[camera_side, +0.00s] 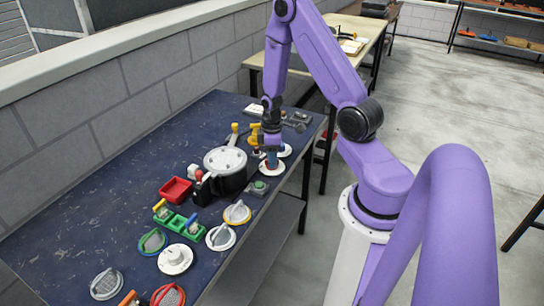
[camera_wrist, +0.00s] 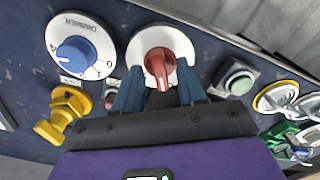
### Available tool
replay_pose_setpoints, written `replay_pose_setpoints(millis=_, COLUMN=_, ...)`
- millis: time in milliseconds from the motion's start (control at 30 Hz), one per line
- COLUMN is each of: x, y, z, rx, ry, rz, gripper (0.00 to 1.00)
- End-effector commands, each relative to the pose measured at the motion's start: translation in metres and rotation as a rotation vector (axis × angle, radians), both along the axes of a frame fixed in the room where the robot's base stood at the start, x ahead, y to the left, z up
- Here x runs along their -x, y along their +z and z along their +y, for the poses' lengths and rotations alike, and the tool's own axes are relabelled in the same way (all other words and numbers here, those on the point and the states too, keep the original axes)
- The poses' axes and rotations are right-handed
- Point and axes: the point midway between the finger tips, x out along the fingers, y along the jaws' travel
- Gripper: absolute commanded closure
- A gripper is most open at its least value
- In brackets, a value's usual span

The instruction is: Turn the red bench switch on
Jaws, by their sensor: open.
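The red bench switch (camera_wrist: 160,62) is a red rotary knob on a round white base. In the wrist view it is at the top middle, its handle pointing down the picture, between my fingertips. In the side view its white base (camera_side: 271,170) shows near the right edge of the blue bench, the knob mostly hidden by my gripper. My gripper (camera_wrist: 158,82) is open, with one blue finger on each side of the handle's end. It also shows in the side view (camera_side: 272,158), low over the base. I cannot tell whether the fingers touch the knob.
In the wrist view a blue dimmer knob (camera_wrist: 77,53) is left, a yellow valve (camera_wrist: 65,112) lower left and a green button (camera_wrist: 238,82) right. In the side view a silver-lidded pot (camera_side: 226,160) and red tray (camera_side: 176,190) stand left; the bench's far left is clear.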

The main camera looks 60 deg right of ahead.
Motion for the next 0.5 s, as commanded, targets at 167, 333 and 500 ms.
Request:
replay_pose_setpoints(millis=167, x=0.0001, y=0.0002, z=0.0001, rx=0.000, ry=0.000, rz=0.000, gripper=0.95)
replay_pose_setpoints(millis=333, x=0.0000, y=0.0002, z=0.0000, rx=0.000, ry=0.000, rz=0.000, gripper=1.00)
replay_pose_setpoints(millis=500, x=0.0000, y=0.0003, z=0.0001, rx=0.000, ry=-0.017, rz=0.000, gripper=1.00)
